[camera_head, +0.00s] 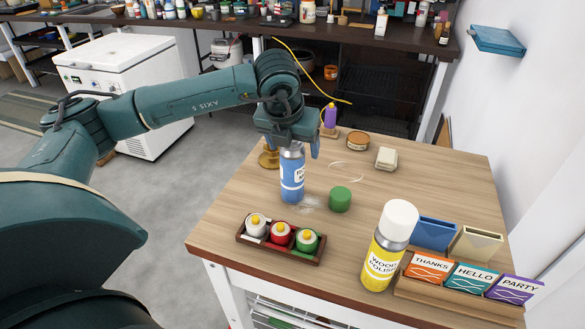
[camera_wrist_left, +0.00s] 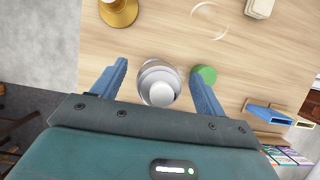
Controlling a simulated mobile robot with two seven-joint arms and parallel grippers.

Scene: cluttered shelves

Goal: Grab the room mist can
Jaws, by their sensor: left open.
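The room mist can is a blue and white spray can (camera_head: 292,177) standing upright on the wooden table in the head view. In the left wrist view the can (camera_wrist_left: 159,84) shows from above, with its round grey-white top between my fingers. My left gripper (camera_head: 288,148) is directly above and around the top of the can. Its two blue fingers (camera_wrist_left: 160,82) are open, one on each side, with gaps to the can. The can's label is partly hidden by the gripper. My right gripper is not in view.
A green lid (camera_head: 340,199) lies close right of the can. A tray of small bottles (camera_head: 281,240), a yellow wood polish can (camera_head: 387,247) and a card holder (camera_head: 455,285) stand nearer. A brass object (camera_head: 269,159), a purple bottle (camera_head: 330,117) and a round tin (camera_head: 358,141) are behind.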

